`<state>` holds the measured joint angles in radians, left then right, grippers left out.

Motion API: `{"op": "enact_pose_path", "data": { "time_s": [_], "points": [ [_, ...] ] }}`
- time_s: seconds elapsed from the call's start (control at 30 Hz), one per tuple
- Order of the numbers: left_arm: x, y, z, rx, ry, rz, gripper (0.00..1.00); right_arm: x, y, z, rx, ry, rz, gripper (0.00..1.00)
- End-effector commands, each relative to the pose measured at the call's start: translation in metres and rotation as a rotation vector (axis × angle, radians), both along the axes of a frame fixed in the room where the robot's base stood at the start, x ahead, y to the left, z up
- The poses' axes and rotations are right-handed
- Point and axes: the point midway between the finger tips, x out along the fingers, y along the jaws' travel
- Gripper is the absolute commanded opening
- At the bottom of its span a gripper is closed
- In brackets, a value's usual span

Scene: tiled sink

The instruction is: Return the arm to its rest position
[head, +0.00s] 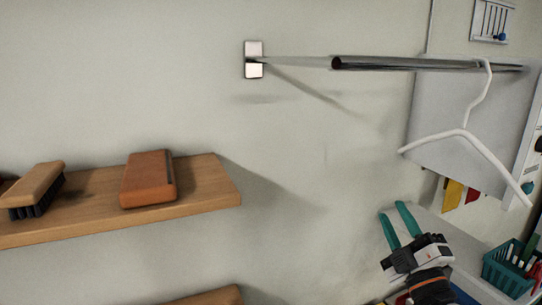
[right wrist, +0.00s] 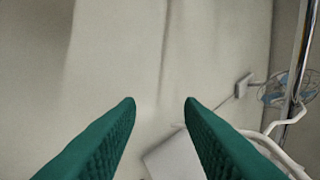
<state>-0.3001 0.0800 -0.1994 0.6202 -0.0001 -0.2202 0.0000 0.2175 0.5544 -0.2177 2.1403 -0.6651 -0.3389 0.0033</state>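My right gripper (head: 397,222) is at the lower right of the head view, with its two teal fingers pointing up and apart. It is below and left of a white hanger (head: 462,135) on the metal rail (head: 430,64). In the right wrist view my right gripper (right wrist: 160,103) is open, with nothing between the fingertips. The hanger (right wrist: 285,125) and rail (right wrist: 300,50) show at that view's right side, apart from the fingertips. My left gripper is not in view.
A wooden shelf (head: 208,187) at the left bears a brown block (head: 147,180) and a brush (head: 36,188). A teal basket (head: 506,270) with pens stands at the lower right. A grey board (head: 425,115) is behind the hanger. The wall's middle is clear.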

Motion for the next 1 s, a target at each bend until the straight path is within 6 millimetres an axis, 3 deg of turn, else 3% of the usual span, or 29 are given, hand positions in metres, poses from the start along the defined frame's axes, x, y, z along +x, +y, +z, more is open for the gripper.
{"op": "enact_pose_path", "data": {
  "time_s": [0.03,0.2,0.3,0.4,0.6,0.87,1.0],
  "points": [
    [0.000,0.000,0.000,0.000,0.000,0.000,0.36,-0.007,-0.007,-0.041,0.133,0.136,-0.042,0.34],
    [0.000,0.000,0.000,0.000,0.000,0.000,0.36,-0.050,-0.022,-0.162,0.467,0.568,-0.201,0.34],
    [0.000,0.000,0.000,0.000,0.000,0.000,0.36,-0.091,-0.019,-0.225,0.613,0.816,-0.287,0.34],
    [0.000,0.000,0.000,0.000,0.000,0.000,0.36,-0.136,-0.012,-0.272,0.718,1.032,-0.360,0.34],
    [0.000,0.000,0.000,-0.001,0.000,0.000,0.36,-0.212,0.007,-0.324,0.840,1.348,-0.457,0.34],
    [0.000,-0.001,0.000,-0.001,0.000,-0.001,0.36,-0.298,0.032,-0.353,0.932,1.671,-0.543,0.34],
    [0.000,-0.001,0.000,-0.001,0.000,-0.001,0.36,-0.287,0.033,-0.391,0.924,1.685,-0.553,0.34]
  ]
}}
